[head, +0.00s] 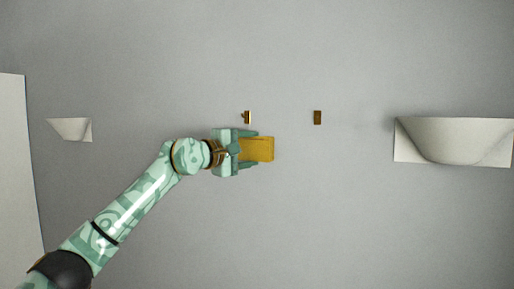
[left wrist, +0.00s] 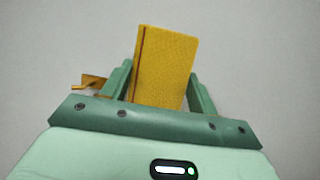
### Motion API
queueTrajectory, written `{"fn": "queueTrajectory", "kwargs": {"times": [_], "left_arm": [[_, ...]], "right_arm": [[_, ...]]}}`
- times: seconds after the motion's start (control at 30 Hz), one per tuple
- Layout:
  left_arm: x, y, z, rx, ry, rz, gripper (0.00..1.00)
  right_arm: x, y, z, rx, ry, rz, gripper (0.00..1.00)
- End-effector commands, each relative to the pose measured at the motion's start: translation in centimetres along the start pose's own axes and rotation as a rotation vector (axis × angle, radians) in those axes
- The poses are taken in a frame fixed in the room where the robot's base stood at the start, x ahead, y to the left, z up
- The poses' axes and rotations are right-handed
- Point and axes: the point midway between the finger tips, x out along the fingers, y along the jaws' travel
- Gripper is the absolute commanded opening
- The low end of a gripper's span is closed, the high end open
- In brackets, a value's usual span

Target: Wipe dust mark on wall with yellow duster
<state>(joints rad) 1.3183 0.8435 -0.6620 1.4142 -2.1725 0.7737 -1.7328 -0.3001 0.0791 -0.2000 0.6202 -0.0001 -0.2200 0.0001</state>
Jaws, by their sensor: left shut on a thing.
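The yellow duster (head: 262,149) is a flat block in front of the grey wall (head: 300,220). My left gripper (head: 250,149) is shut on it, one finger along each side, and the duster sticks out past the fingertips to the right. In the left wrist view, the duster (left wrist: 165,62) stands slightly tilted between the two green fingers (left wrist: 161,88), with a dark red stripe near its left edge. Whether it touches the wall cannot be told. A very faint smudge (head: 352,126) shows right of the duster; I cannot tell if it is the dust mark. My right gripper is not in view.
A small brass hook (head: 247,117) is just above the duster; a brass plate (head: 317,117) is to its right. Pale curved fixtures are at far left (head: 72,129) and right (head: 455,140). A white panel (head: 18,170) stands at the left edge. The wall below is clear.

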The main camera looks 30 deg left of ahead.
Motion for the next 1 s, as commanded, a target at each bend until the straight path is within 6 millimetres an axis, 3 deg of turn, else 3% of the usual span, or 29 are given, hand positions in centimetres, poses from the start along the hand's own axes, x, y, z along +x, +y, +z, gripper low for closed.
{"fn": "queueTrajectory", "kwargs": {"times": [0.27, 0.6, 0.87, 1.0], "left_arm": [[-0.5, 0.1, -1.2, 0.000, 0.001, 0.000, 0.41], [-1.5, 0.1, -4.2, -0.001, 0.002, -0.001, 0.41], [-1.4, 0.1, -4.6, -0.001, 0.001, 0.001, 0.41], [-1.0, 0.0, -3.7, 0.002, -0.001, 0.001, 0.41]], "right_arm": [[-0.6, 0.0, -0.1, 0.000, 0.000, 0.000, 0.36], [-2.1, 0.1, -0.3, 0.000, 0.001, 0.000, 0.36], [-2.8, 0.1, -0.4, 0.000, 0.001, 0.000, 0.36], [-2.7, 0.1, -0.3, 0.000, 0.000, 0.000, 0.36]]}}
